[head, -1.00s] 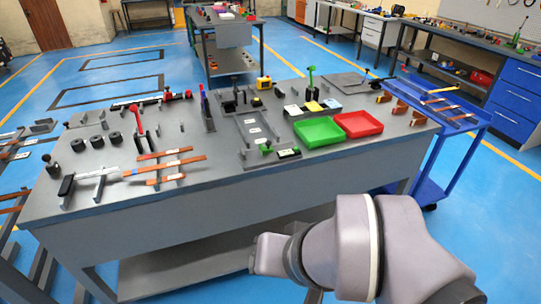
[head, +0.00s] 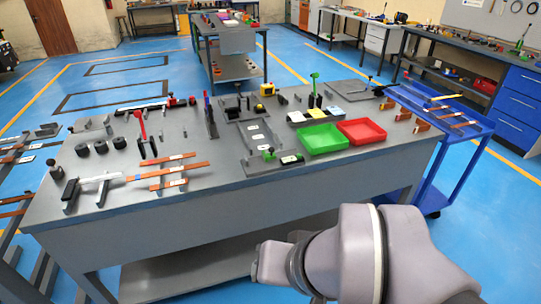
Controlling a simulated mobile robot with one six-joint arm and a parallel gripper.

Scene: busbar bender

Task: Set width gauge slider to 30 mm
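The grey workbench (head: 330,178) stands ahead of me with bending tools and gauges on it. A small fixture with a green knob (head: 268,154) and a dark block with a pale label (head: 291,159) sits at its front middle. A pale bar with a black end (head: 71,188) rests on supports at the front left. I cannot tell which of these is the width gauge, and no slider or millimetre scale is readable. My arm (head: 350,255) shows at the bottom right, in front of the bench and apart from it. My gripper is not visible.
A green tray (head: 322,151) and a red tray (head: 361,142) sit on the bench's right half. Copper bars (head: 165,172) lie at the front left. A blue cart (head: 440,168) stands against the right side.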

